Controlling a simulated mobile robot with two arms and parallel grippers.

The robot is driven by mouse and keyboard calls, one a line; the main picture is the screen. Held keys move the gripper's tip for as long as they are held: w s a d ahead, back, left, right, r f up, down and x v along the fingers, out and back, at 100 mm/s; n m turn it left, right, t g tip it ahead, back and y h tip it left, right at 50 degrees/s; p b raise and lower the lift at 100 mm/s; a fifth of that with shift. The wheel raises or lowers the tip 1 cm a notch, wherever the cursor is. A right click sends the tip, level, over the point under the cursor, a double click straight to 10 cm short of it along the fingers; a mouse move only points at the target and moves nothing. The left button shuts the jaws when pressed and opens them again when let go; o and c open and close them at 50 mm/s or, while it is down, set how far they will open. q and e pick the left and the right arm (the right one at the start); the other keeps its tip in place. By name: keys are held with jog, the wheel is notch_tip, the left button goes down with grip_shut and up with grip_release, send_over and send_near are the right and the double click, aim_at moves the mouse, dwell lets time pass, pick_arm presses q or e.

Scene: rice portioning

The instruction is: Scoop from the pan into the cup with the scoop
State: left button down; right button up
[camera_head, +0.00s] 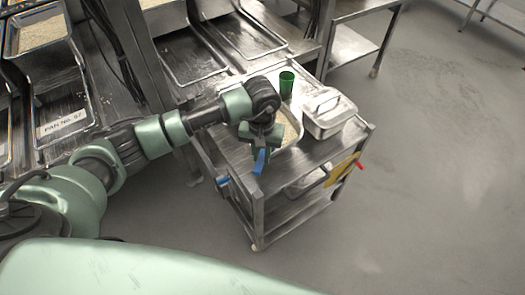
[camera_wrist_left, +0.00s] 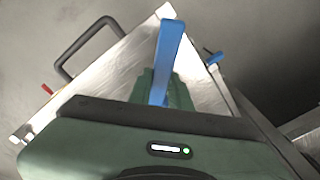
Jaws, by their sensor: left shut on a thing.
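My left gripper (camera_head: 259,145) is over the near part of the steel cart. It is shut on a blue handle (camera_head: 260,162), which I take to be the scoop's. In the left wrist view the blue handle (camera_wrist_left: 170,45) sticks up between the green fingers (camera_wrist_left: 160,90). The scoop's bowl is hidden. The pan (camera_head: 299,133) with pale grains is on the cart, beside and partly behind the gripper. The green cup (camera_head: 287,84) stands upright at the cart's far side, behind the pan. My right gripper is not in view.
A lidded steel container (camera_head: 328,110) stands right of the pan. Counters with trays (camera_head: 40,35) stand at left. Floor at right is clear.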

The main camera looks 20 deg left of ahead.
pick_arm(q)
jog(key=shift+s+f, duration=0.25)
jog(key=shift+w+r+p, duration=0.1)
jog(key=shift+r+p, duration=0.3)
jog(key=shift+r, duration=1.4)
notch_tip(320, 180, up, 6)
jog(key=shift+w+f+p, duration=0.1)
jog(key=shift+p, duration=1.1)
jog(key=shift+r, duration=0.7)
